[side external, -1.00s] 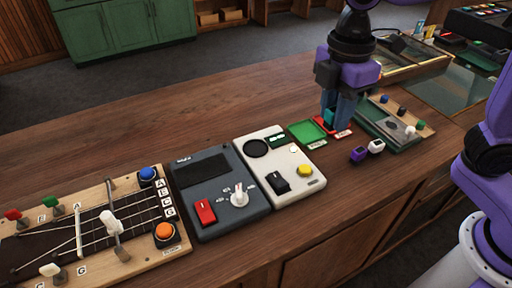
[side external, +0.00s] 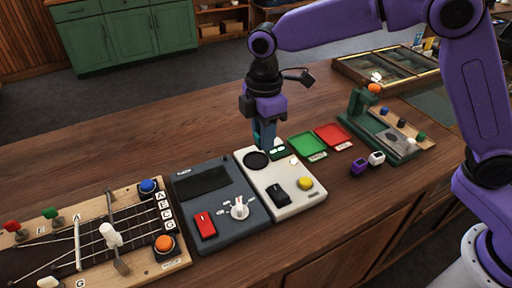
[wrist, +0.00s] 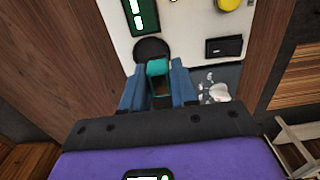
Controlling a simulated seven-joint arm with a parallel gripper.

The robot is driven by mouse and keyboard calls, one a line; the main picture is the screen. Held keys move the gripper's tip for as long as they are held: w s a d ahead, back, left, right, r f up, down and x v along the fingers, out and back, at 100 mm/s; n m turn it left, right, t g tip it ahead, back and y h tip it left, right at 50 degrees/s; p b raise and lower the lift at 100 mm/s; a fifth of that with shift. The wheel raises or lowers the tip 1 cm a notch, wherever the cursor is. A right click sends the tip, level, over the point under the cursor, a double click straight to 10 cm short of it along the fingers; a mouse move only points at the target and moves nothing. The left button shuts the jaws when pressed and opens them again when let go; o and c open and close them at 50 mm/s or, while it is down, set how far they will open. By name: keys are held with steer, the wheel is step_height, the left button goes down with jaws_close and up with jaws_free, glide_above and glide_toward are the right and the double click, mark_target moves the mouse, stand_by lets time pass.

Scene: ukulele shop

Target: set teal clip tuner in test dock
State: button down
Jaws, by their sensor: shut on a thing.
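The teal clip tuner (wrist: 157,68) is between the fingers of my gripper (wrist: 158,90) in the wrist view. In the side view my gripper (side external: 264,144) points down just over the back of the white test unit (side external: 295,208), and its fingers mostly hide the tuner. The unit has a round black recess (side external: 256,160), which I take as the dock. The recess also shows in the wrist view (wrist: 152,46), directly beyond the tuner and partly covered by it. I cannot tell whether the tuner touches the unit.
The unit carries a black switch (side external: 277,191) and a yellow button (side external: 305,183). A grey tester (side external: 217,205) stands close on its left. Green (side external: 307,143) and red (side external: 333,136) trays lie empty to the right.

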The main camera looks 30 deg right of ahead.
mark_target(256, 161)
steer(key=shift+w+a+f, duration=0.25)
steer(key=shift+w+f, duration=0.15)
steer(key=shift+f, duration=0.15)
steer(key=shift+w+a+f, duration=0.2)
steer(key=shift+w+f, duration=0.15)
steer(key=shift+f, duration=1.7)
steer(key=shift+f, duration=0.1)
steer(key=c, duration=0.9)
jaws_free()
steer(key=shift+o, duration=0.2)
step_height(256, 161, up, 12)
